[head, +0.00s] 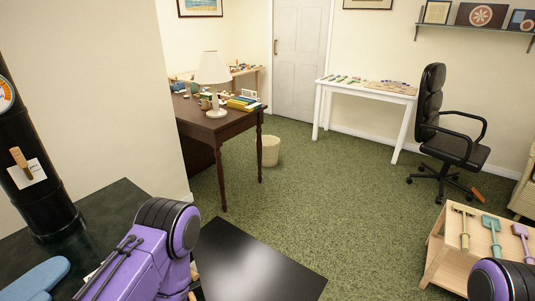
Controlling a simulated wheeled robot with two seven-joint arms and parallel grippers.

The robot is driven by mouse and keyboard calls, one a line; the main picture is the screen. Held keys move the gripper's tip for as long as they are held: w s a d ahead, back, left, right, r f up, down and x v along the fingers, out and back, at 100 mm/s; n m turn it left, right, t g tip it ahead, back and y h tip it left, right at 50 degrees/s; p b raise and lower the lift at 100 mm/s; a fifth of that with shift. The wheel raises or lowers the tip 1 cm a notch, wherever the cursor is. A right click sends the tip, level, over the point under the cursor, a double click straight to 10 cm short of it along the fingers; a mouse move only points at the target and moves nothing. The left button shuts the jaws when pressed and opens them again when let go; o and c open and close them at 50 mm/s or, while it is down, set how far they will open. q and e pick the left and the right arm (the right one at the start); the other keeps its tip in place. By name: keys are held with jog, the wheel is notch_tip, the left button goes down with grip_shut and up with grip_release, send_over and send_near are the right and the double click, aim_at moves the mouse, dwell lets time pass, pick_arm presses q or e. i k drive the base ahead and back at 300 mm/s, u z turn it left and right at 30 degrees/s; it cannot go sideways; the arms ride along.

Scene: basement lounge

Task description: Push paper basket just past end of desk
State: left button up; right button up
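The paper basket (270,151) is a small cream bin standing upright on the green carpet. It is beside the right end of the dark brown desk (228,125), just behind and to the right of the desk's near right leg. The desk bears a white lamp (213,80), books and small items. The basket is well ahead of me, and nothing of mine touches it. Purple links of my arms show at the bottom left and bottom right. Neither gripper can be seen.
Open carpet (330,200) lies between me and the basket. A white table (365,88) stands against the back wall, and a black office chair (440,130) is at the right. A low wooden stand with coloured tools (438,262) is at the lower right. A wall end flanks the desk's left.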

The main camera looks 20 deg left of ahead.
aim_at(270, 143)
jog(key=k, duration=0.65)
jog(key=z, duration=0.25)
jog(key=i, duration=4.45)
jog(key=u, duration=0.7)
jog(key=i, duration=2.3)
jog(key=u, duration=0.8)
jog(key=i, duration=0.95)
